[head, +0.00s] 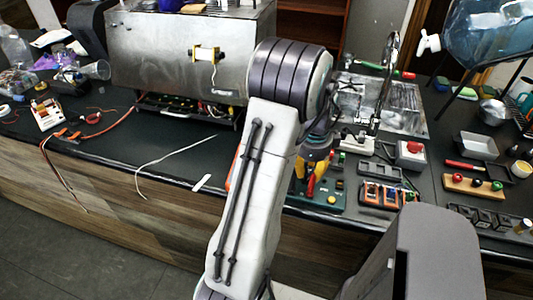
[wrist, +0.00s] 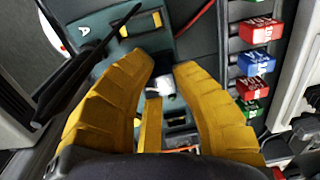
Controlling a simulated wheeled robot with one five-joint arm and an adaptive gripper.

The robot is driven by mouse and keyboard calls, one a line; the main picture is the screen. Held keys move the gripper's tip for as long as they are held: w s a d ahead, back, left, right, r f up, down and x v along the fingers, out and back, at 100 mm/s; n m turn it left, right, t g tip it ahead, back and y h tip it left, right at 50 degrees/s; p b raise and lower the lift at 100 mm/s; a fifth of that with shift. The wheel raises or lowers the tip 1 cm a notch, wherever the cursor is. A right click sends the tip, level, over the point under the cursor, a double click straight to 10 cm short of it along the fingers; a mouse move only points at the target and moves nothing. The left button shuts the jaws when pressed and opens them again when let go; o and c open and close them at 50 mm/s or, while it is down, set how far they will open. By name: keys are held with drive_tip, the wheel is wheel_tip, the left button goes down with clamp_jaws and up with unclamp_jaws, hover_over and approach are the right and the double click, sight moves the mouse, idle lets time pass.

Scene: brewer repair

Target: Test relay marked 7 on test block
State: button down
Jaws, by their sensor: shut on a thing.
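My gripper (head: 313,165) is over the green test block (head: 330,200) on the counter. In the wrist view its yellow fingers (wrist: 162,80) are closed around a small pale thing (wrist: 162,88), mostly hidden; I cannot read any mark on it. The green block (wrist: 97,45), with a letter A and a yellow part, lies just beyond the fingertips. I cannot tell whether the held thing touches the block. Red (wrist: 261,30), blue (wrist: 255,62) and green (wrist: 251,88) labelled pieces stand in a row to the right; their marks are not readable.
Orange-edged units (head: 382,193) sit right of the block. A grey box with a red button (head: 411,153) stands behind them. A metal brewer (head: 165,50) stands back left. The counter front left of my arm holds a loose pale wire (head: 165,155).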

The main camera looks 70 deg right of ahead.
idle(0.3)
drive_tip(key=c, duration=1)
unclamp_jaws()
drive_tip(key=shift+c, duration=0.2)
drive_tip(key=shift+r, duration=0.1)
